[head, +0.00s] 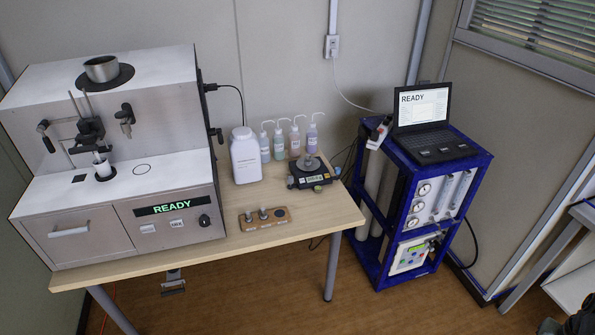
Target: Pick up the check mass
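A wooden block (265,224) lies near the front edge of the table, right of the analyser. Small grey metal knobbed pieces that look like masses stand in it, one at the left (248,217) and one in the middle (263,213). The block's right place (280,214) shows a dark round spot, too small to tell if it is filled. A dark balance (313,178) stands behind and to the right, with a grey metal piece (310,162) on top. Which piece is the check mass I cannot tell. My gripper is not in view.
The analyser (110,150), its display reading READY, fills the left of the table (230,245). A white jar (245,155) and several wash bottles (290,140) stand behind the block. A blue rack (415,210) with a laptop (423,115) stands right. Bare tabletop surrounds the block.

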